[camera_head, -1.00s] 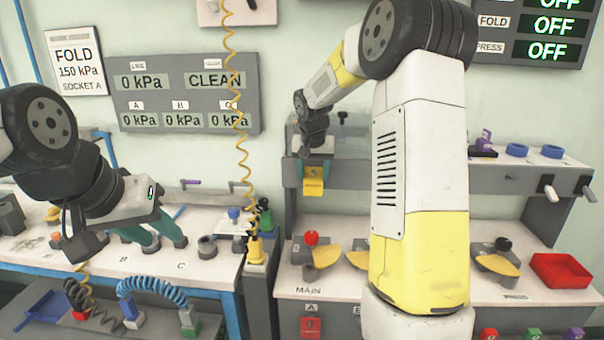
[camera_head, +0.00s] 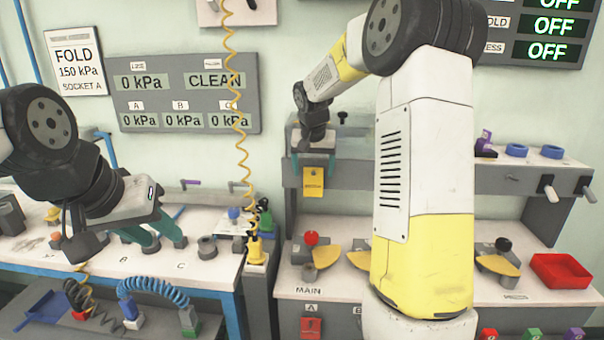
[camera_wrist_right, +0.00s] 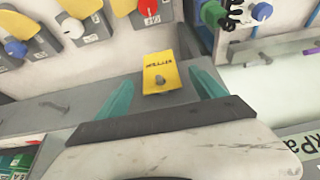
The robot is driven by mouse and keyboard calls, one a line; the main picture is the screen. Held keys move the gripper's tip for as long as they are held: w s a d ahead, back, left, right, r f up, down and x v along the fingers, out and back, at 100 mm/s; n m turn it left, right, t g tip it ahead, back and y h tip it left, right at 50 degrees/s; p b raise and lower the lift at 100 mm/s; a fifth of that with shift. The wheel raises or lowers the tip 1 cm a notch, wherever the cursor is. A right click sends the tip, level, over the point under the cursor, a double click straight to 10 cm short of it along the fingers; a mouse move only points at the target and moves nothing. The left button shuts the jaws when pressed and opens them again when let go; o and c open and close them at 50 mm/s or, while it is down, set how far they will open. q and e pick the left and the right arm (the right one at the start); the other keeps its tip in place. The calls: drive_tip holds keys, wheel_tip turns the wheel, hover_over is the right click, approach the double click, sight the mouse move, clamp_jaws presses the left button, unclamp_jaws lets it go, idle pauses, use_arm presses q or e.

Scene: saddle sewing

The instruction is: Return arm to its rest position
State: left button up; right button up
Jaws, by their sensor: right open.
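My right gripper (camera_head: 313,152) is at the upper shelf's front edge, left of my large white and yellow arm links. In the right wrist view my right gripper (camera_wrist_right: 162,78) is open, its teal fingers apart on either side of a yellow tag (camera_wrist_right: 160,72). The gap between the fingers and the tag looks clear. The yellow tag (camera_head: 313,182) hangs from the shelf front just below the gripper in the head view. My left gripper (camera_head: 158,234) hangs over the left bench, with its teal fingers apart and nothing seen between them.
The upper shelf (camera_head: 500,180) and the workbench (camera_head: 420,296) lie around the right arm. A red tray (camera_head: 560,271) sits at the bench's right end. A coiled yellow hose (camera_head: 236,100) hangs left of the right gripper. Knobs with yellow plates stand on the bench.

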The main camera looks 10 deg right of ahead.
drive_tip(key=s+a+r, duration=0.1)
drive_tip(key=s+r, duration=0.7)
drive_tip(key=s+a+f+n+t+y, duration=0.1)
drive_tip(key=s+a+n, duration=0.1)
drive_tip(key=s, duration=1)
drive_tip(key=s+a+n+y, duration=0.1)
drive_tip(key=s+a+y, duration=0.1)
drive_tip(key=s, duration=1.1)
drive_tip(key=shift+s+f+n+t, duration=0.2)
drive_tip(key=shift+f+n+t, duration=0.15)
drive_tip(key=shift+n+t, duration=0.05)
